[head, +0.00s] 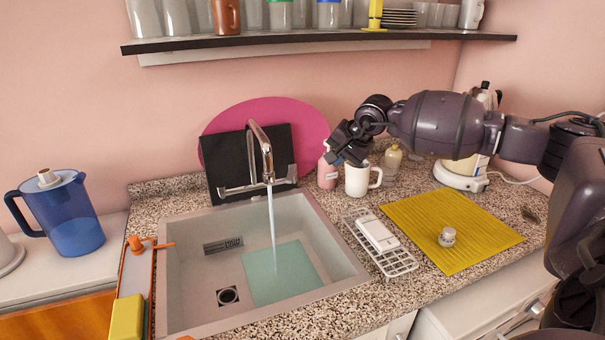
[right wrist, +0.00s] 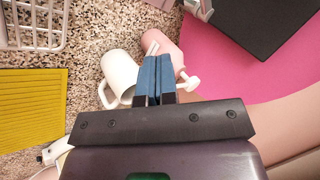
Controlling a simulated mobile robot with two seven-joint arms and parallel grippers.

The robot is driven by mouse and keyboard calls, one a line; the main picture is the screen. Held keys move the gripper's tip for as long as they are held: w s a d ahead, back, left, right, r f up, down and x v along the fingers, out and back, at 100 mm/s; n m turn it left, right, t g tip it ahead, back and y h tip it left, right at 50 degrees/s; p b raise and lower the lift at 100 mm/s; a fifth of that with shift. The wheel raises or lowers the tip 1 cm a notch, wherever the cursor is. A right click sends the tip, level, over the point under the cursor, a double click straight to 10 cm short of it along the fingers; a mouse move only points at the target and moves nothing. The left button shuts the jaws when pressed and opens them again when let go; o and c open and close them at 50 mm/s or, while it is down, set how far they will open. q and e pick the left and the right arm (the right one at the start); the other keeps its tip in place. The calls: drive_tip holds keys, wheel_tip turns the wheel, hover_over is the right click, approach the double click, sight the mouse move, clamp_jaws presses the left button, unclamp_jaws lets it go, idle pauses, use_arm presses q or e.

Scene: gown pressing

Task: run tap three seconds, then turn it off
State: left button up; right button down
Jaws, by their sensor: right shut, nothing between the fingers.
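The chrome tap (head: 262,150) stands at the back of the grey sink (head: 185,215), with a bar-shaped handle on each side. A stream of water (head: 272,225) falls from its spout into the basin, over a pale green mat (head: 283,270). My right gripper (head: 340,152) hangs to the right of the tap, above the white mug and the pink bottle, apart from the tap handles. In the right wrist view its blue-padded fingers (right wrist: 154,75) are closed together with nothing between them. My left gripper is not in view.
A white mug (head: 357,180) and a pink bottle (head: 326,172) stand close to my right gripper. A black board (head: 225,160) and a magenta disc (head: 307,125) lean behind the tap. A white rack (head: 400,264) and a yellow mat (head: 465,220) lie right of the sink.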

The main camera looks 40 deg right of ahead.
sight(291, 175)
drive_tip(key=w+f+n, duration=0.1)
drive_tip(key=w+f, duration=0.1)
drive_tip(key=w+a+f+n, duration=0.1)
drive_tip(key=w+f+n, duration=0.3)
drive_tip(key=f, duration=0.1)
drive_tip(key=shift+w+a+f+b, duration=0.1)
drive_tip(key=shift+w+a+b, duration=0.1)
drive_tip(key=shift+a+b, duration=0.2)
drive_tip(key=w+a, duration=0.2)
drive_tip(key=a, duration=0.1)
drive_tip(key=shift+w+f, duration=0.1)
drive_tip(key=shift+w, duration=0.3)
